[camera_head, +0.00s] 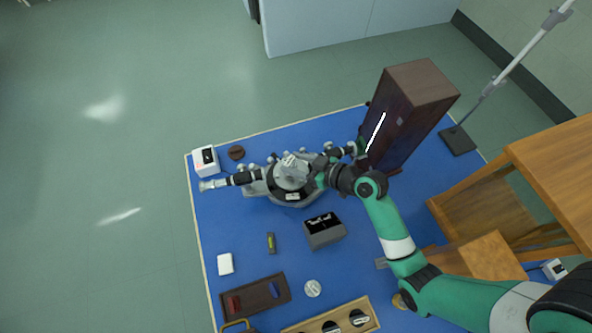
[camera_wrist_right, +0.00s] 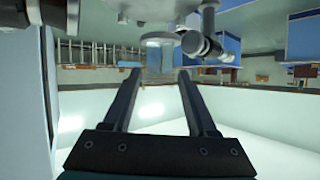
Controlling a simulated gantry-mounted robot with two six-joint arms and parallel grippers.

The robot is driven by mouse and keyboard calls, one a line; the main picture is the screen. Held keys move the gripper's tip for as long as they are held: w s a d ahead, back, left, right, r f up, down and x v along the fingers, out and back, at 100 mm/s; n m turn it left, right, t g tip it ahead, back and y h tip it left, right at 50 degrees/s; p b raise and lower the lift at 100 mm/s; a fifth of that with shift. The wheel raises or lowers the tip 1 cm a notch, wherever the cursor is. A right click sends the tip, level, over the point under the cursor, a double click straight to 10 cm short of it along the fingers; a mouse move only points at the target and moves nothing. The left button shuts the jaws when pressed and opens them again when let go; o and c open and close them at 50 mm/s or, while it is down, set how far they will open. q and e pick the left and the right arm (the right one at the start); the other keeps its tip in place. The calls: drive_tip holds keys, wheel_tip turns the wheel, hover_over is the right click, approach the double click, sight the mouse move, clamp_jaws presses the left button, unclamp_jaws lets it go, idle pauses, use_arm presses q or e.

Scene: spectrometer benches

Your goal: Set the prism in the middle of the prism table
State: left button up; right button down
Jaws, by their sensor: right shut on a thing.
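The spectrometer (camera_head: 268,190) stands on the blue mat, with its round grey prism table (camera_head: 289,178) at its middle. My right gripper (camera_head: 314,174) reaches in from the right, at the right side of the prism table. In the right wrist view the gripper (camera_wrist_right: 158,74) is shut on a pale, see-through block, the prism (camera_wrist_right: 157,60). A grey disc, which looks like the prism table (camera_wrist_right: 160,37), shows close to the prism in that view; I cannot tell whether they touch. In the head view the prism is not clear. My left gripper is not in view.
A tall dark wooden box (camera_head: 400,120) stands right of the spectrometer. A dark grey box (camera_head: 324,230) lies in front of it. A white box (camera_head: 205,160) is at the back left. A dark tray (camera_head: 255,297) and a wooden holder (camera_head: 300,327) lie at the front.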

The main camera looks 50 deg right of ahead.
drive_tip(key=shift+w+d+f, duration=0.15)
drive_tip(key=shift+d+f, duration=0.05)
drive_tip(key=shift+d, duration=0.05)
drive_tip(key=shift+w+d+f+b, duration=0.15)
drive_tip(key=shift+f+b, duration=0.35)
drive_tip(key=shift+f, duration=1.3)
drive_tip(key=shift+f, duration=0.15)
drive_tip(key=shift+c, duration=1)
unclamp_jaws()
